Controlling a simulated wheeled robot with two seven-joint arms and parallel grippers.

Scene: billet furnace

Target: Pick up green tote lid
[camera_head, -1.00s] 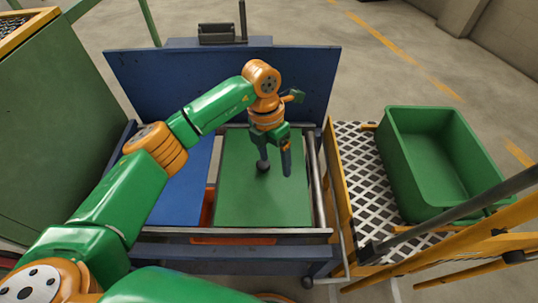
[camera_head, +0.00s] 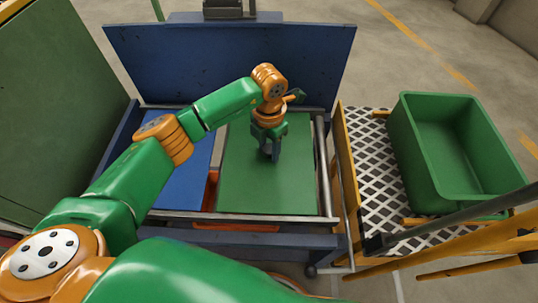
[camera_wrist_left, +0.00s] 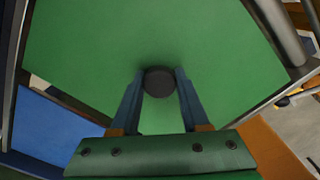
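The green tote lid (camera_head: 245,185) is a flat green panel lying in the right half of the blue cart. A round black knob (camera_wrist_left: 159,81) stands on it. My left gripper (camera_head: 271,155) points down over the middle of the lid. In the left wrist view its two fingers (camera_wrist_left: 160,88) stand on either side of the knob, close against it, with almost no gap. In the head view the knob is hidden by the fingers. The lid looks flat and resting in place. My right gripper is not in view.
A blue panel (camera_head: 182,175) lies left of the lid, with an orange strip between. The cart's tall blue back plate (camera_head: 200,65) stands behind. A metal rail (camera_head: 325,170) runs along the right. Farther right, an open green tote (camera_head: 408,150) sits on a mesh-topped cart (camera_head: 365,150).

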